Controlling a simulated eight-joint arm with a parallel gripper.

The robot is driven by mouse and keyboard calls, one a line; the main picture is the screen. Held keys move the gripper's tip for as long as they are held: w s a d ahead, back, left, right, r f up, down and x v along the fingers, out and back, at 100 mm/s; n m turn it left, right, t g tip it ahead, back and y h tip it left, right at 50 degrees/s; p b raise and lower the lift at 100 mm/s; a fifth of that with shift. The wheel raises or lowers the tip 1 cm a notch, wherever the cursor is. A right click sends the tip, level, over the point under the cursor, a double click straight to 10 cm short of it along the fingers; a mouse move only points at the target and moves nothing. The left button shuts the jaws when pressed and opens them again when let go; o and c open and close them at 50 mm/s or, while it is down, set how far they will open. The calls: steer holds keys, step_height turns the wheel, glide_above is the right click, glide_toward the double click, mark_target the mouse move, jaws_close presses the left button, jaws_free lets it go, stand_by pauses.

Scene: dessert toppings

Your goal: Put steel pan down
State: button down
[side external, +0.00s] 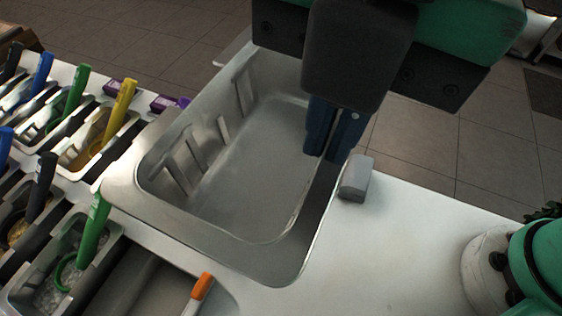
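The steel pan (245,185) is a deep, empty rectangular pan with a wide shiny rim, in the middle of the side external view. Slotted ridges show along its left wall. My gripper (333,148) points down at the pan's right side, its two blue fingers close together with the pan's right wall between them. The gripper appears shut on that wall. The dark gripper body hides the pan's far right corner. I cannot tell whether the pan's underside touches anything below.
Topping containers with coloured-handled utensils (121,100) stand close to the pan on the left. An orange-handled utensil (202,287) lies in a container in front. A grey block (357,178) sits on the white counter (400,245) beside the pan. The counter to the right is mostly clear.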

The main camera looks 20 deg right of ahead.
steer(key=f, duration=0.6)
steer(key=s+d+f, duration=0.1)
steer(key=f, duration=1.2)
steer(key=shift+s+d+f, duration=0.2)
steer(key=shift+f, duration=0.15)
steer(key=shift+f, duration=0.15)
steer(key=c, duration=1)
jaws_free()
step_height(320, 180, up, 12)
steer(key=w+d+f+m+t, duration=0.1)
steer(key=w+d+m, duration=0.3)
steer(key=d+m, duration=0.4)
steer(key=w+d+m+t, duration=0.3)
steer(key=w+d+m, duration=0.1)
steer(key=d+m, duration=0.4)
steer(key=w+d+f+m+t, duration=0.1)
steer(key=w+d+m, duration=0.3)
steer(key=d+m, duration=0.4)
steer(key=shift+w+d+f+m+t+h, duration=0.1)
steer(key=shift+w+f+m+t+h, duration=0.1)
steer(key=shift+m+t, duration=0.4)
steer(key=shift+w+d+f+m+t+h, duration=0.1)
steer(key=shift+w+m+t, duration=0.1)
steer(key=shift+m, duration=0.7)
